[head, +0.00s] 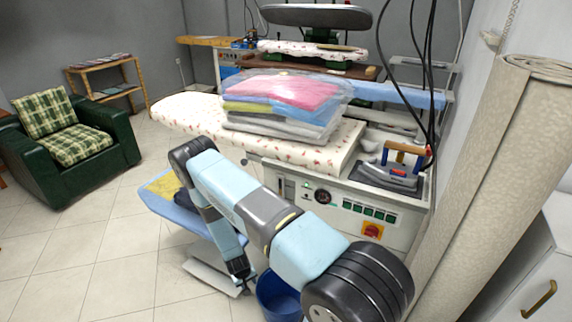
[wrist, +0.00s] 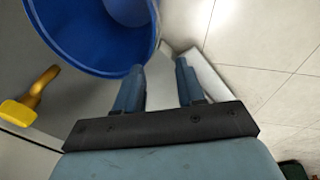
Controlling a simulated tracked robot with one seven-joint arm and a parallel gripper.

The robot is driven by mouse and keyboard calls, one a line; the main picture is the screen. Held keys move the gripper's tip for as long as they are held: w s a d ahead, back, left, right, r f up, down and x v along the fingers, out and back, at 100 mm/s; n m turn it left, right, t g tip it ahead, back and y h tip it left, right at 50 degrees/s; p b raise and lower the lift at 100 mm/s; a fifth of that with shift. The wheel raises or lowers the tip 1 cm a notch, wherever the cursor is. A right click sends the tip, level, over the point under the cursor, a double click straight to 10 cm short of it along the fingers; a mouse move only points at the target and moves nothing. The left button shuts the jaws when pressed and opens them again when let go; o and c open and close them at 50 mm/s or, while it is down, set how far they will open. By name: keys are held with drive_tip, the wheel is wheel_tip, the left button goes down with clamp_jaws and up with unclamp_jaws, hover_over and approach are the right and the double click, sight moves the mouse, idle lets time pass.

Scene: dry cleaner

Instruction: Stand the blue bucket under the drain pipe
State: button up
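The blue bucket (head: 277,298) stands on the floor beside the ironing unit in the head view, partly hidden by my arm. In the wrist view its open mouth and rim (wrist: 100,65) fill the upper left. My gripper (head: 243,282) points down just left of the bucket. In the wrist view my gripper (wrist: 159,66) has its two fingers apart. The bucket's rim lies by the left fingertip; I cannot tell whether they touch. A curved yellow fitting (wrist: 35,95) sits on a pale surface at the left; I cannot tell whether it is the drain pipe.
The ironing unit (head: 350,212) with a bagged stack of clothes (head: 285,100) stands behind my arm. A rolled carpet (head: 470,190) and white cabinet (head: 535,260) stand at the right. A green armchair (head: 75,150) is far left; tiled floor (head: 90,255) between is clear.

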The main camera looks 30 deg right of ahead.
drive_tip(key=w+a+r+y, duration=0.1)
drive_tip(key=w+r, duration=0.4)
drive_tip(key=r, duration=0.7)
drive_tip(key=w+a+r+y, duration=0.15)
drive_tip(key=w+r, duration=0.35)
drive_tip(key=r, duration=0.8)
wheel_tip(320, 180, up, 26)
drive_tip(key=s+d+t, duration=0.2)
drive_tip(key=s+d+r, duration=0.3)
drive_tip(key=s+r, duration=0.4)
drive_tip(key=r, duration=0.4)
drive_tip(key=s+d+r, duration=0.2)
drive_tip(key=s+r, duration=0.5)
drive_tip(key=r, duration=0.3)
drive_tip(key=s+r+t, duration=0.1)
drive_tip(key=s+r, duration=0.3)
drive_tip(key=s, duration=0.6)
drive_tip(key=s+d+r+t, duration=0.1)
drive_tip(key=s+r, duration=0.3)
drive_tip(key=s, duration=0.5)
drive_tip(key=shift+s+m, duration=0.3)
drive_tip(key=shift+s, duration=0.1)
